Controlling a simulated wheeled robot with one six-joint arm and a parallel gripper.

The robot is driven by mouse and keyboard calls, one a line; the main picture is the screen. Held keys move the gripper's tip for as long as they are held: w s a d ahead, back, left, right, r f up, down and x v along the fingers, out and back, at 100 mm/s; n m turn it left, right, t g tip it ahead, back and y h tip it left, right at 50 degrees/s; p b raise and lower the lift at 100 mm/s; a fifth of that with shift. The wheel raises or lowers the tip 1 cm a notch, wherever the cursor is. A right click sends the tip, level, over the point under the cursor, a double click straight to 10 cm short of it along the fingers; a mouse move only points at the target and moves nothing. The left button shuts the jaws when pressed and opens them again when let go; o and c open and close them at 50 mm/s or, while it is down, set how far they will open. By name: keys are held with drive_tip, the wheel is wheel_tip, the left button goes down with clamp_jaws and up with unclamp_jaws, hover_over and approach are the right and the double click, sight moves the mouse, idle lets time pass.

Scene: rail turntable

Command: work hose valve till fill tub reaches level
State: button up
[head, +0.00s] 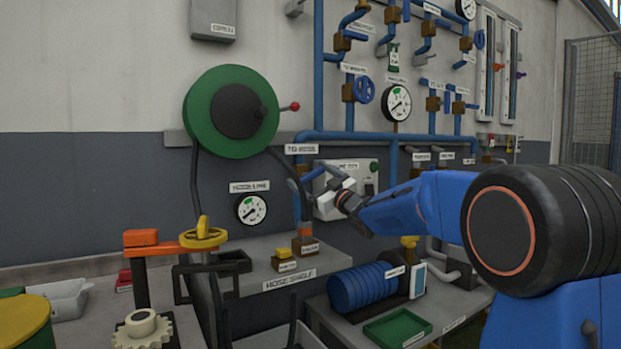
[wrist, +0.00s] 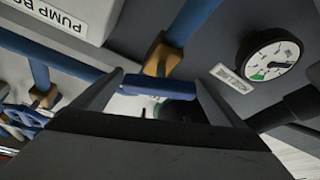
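My gripper (head: 322,181) is raised in front of the wall, just below the blue pipe run. In the wrist view my gripper (wrist: 158,79) has its fingers spread wide. A short blue bar (wrist: 146,87), possibly a valve handle, lies between the fingertips; the frames do not show it clamped. In the head view a blue piece (head: 312,174) shows at the fingertips. A round gauge (head: 250,209), apparently labelled for the hose line, is left of my gripper; it also shows in the wrist view (wrist: 270,60). I cannot tell which container is the fill tub.
A green hose reel (head: 205,112) hangs at left. A grey pump box (head: 326,205) sits behind my gripper. A white bin (head: 66,298) and a green-yellow drum (head: 22,322) stand at lower left.

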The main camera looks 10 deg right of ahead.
drive_tip(key=c, duration=0.7)
drive_tip(key=shift+a+m+t+h, duration=0.1)
drive_tip(key=shift+m+t+h, duration=0.6)
drive_tip(key=shift+m, duration=0.9)
drive_tip(key=shift+m+t+h, duration=0.3)
drive_tip(key=shift+m+h, duration=0.7)
drive_tip(key=shift+m, duration=1)
drive_tip(key=o, duration=1.1)
drive_tip(key=shift+c, duration=0.2)
drive_tip(key=v, duration=1.7)
drive_tip(key=shift+s, duration=0.2)
